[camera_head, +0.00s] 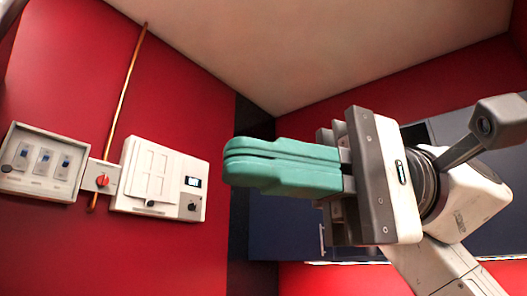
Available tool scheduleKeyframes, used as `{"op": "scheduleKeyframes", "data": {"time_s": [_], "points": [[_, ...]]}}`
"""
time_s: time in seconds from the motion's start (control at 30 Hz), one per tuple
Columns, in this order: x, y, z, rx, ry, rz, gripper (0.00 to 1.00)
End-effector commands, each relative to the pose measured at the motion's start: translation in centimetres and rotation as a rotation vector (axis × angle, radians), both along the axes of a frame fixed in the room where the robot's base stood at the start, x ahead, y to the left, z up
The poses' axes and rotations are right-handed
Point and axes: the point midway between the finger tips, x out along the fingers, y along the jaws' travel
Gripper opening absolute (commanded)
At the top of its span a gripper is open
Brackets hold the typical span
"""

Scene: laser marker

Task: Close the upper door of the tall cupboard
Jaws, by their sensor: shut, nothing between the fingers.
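My gripper (232,162) is in the middle of the view, with its teal fingers pressed together and pointing left. Nothing is held between them. Behind it are dark blue cabinet fronts (278,228) on the far wall, with a slim upright handle (321,238) low down. My gripper and arm hide much of these fronts. I cannot tell whether they belong to the tall cupboard, and no upper door can be made out as open or shut. The fingers are not seen touching anything.
On the red left wall are a switch box (42,162), a small red-knobbed switch (102,181) and a white panel (160,178) with a display. A copper pipe (127,75) runs up to the pale ceiling (300,45). The space left of my fingers looks clear.

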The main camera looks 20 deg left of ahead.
Motion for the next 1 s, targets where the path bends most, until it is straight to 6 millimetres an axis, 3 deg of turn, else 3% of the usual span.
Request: {"op": "scheduleKeyframes", "data": {"time_s": [0.33, 0.6, 1.0], "points": [[-4.4, 5.4, 0.2, -0.001, 0.002, 0.003, 0.0], [-7.6, 5.7, 0.1, 0.0, 0.004, -0.001, 0.0], [-8.2, 5.8, 0.0, 0.0, 0.005, -0.001, 0.0]]}}
